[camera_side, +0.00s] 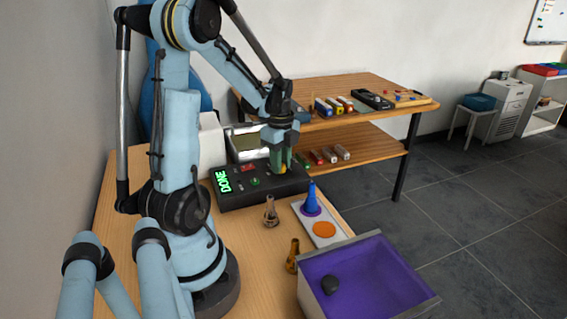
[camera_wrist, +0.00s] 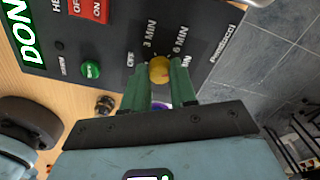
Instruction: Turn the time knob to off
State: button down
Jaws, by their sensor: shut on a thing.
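The time knob, a round yellow knob (camera_wrist: 159,69), sits on the face of a black control box (camera_wrist: 115,35). Around it are printed a short mark that looks like OFF, then 3 MIN, 6 MIN and a partly hidden MIN label. I cannot tell which mark the knob points to. My gripper (camera_wrist: 160,76) has green fingers, one on each side of the knob, and is shut on it. In the side view my gripper (camera_side: 281,163) reaches down onto the right part of the black box (camera_side: 235,197), mostly hiding the knob (camera_side: 283,169).
The box has a lit green DONE display (camera_side: 222,182), a red OFF/ON switch (camera_wrist: 90,8) and a green button (camera_wrist: 90,70). In front stand a metal nozzle (camera_side: 271,212), a blue cone (camera_side: 311,199) on a white plate, a brass piece (camera_side: 293,256) and a purple-lined bin (camera_side: 375,275).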

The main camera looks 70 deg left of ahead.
jog(key=n, duration=0.4)
jog(key=shift+n, duration=0.3)
jog(key=n, duration=0.3)
jog(key=shift+n, duration=0.3)
jog(key=n, duration=1)
jog(key=shift+n, duration=0.4)
jog(key=n, duration=0.3)
jog(key=shift+n, duration=0.3)
jog(key=n, duration=0.4)
jog(key=shift+n, duration=1.9)
